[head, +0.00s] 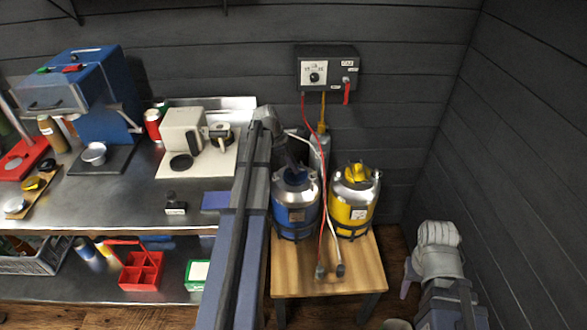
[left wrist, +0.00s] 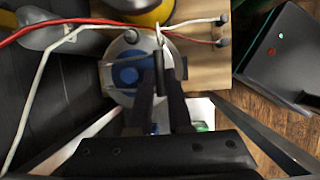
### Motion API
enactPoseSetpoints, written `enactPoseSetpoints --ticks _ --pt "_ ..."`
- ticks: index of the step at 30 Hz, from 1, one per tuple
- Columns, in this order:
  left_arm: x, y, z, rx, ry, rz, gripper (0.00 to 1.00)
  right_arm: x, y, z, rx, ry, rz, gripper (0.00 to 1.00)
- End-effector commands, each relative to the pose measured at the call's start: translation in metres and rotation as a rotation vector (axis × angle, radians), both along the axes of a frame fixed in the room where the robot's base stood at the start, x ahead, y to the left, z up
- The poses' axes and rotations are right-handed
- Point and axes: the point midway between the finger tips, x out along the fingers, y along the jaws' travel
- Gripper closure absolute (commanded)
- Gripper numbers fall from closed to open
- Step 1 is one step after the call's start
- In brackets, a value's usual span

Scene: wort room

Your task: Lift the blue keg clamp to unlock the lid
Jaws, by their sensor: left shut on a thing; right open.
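The blue keg (head: 296,211) stands upright on the small wooden table, a metal top around its blue lid. In the left wrist view the blue lid (left wrist: 126,76) shows from above. My left gripper (head: 292,172) is over the top of this keg and hides part of it. In the left wrist view its fingers (left wrist: 158,68) are shut on the keg clamp (left wrist: 158,60), a thin dark piece at the lid's edge. Whether the clamp is raised cannot be told.
A yellow keg (head: 353,207) stands close to the right of the blue one on the wooden table (head: 330,280). Red and white hoses (head: 322,200) hang between the kegs. A gas box (head: 327,68) is on the wall. A steel bench (head: 130,190) with appliances is at left.

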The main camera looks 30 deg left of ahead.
Motion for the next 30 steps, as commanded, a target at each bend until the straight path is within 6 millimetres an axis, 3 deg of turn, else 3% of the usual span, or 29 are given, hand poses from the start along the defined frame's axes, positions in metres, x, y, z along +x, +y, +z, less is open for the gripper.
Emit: enactPoseSetpoints --ticks 3,12,30 --pt "0.018 0.013 0.018 0.009 -0.01 0.005 1.0 0.0 0.0 0.018 0.0 0.0 0.0 0.5" --pt "0.048 0.034 0.04 0.01 -0.009 0.006 1.0 0.0 0.0 0.04 0.0 0.0 0.0 0.5" --pt "0.116 0.08 0.049 0.009 -0.005 0.004 1.0 0.0 0.0 0.049 0.0 0.0 0.0 0.5"
